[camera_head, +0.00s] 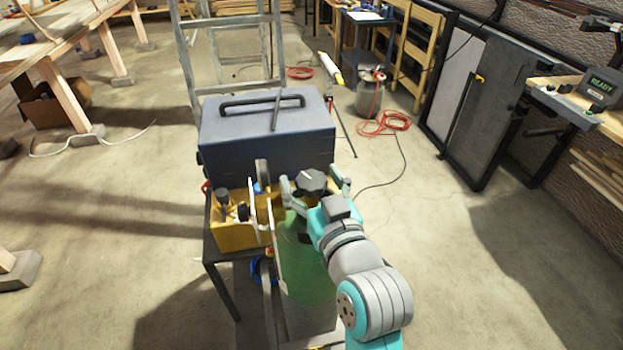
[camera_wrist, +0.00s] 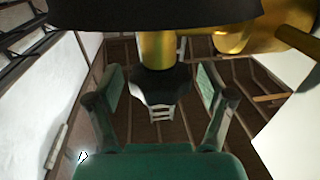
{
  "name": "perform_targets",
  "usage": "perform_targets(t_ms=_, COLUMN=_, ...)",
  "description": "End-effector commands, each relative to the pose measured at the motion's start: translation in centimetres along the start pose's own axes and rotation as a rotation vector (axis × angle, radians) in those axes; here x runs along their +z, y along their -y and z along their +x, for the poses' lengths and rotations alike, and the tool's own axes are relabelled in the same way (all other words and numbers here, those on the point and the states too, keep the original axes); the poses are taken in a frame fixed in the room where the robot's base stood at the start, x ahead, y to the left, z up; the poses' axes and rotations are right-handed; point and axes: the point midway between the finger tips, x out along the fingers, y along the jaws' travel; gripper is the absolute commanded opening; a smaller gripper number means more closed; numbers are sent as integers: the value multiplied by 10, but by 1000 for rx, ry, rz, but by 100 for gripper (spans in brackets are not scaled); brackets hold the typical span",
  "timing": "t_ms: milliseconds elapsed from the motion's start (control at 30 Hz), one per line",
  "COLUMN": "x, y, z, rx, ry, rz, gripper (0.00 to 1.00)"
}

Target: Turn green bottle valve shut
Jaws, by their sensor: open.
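The green bottle (camera_head: 300,262) stands upright in the middle front of the head view, partly hidden by my arm. Its dark valve knob (camera_head: 311,181) sits at the top. In the wrist view the dark knob (camera_wrist: 162,86) is on a brass valve stem (camera_wrist: 157,50), with a brass fitting (camera_wrist: 235,39) to the right. My gripper (camera_head: 317,187) is open at the knob, one finger to each side. In the wrist view my gripper (camera_wrist: 160,82) shows gaps between the knob and both fingers, so it appears not to touch it.
A blue-grey case (camera_head: 265,140) with a handle stands just behind the bottle. A yellow box (camera_head: 236,228) sits to its left. A ladder (camera_head: 232,50) rises behind the case. A red hose (camera_head: 386,122) lies on the floor.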

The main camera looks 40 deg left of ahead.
Motion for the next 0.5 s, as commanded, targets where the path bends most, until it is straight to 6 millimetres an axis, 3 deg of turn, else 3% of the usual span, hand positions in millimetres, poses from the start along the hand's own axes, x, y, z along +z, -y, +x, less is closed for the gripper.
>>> perform_targets(t_ms=233, x=0, y=0, z=1, rx=0, ry=0, rz=0, gripper=81)
perform_targets(t_ms=500, x=0, y=0, z=1, rx=0, ry=0, rz=0, gripper=20)
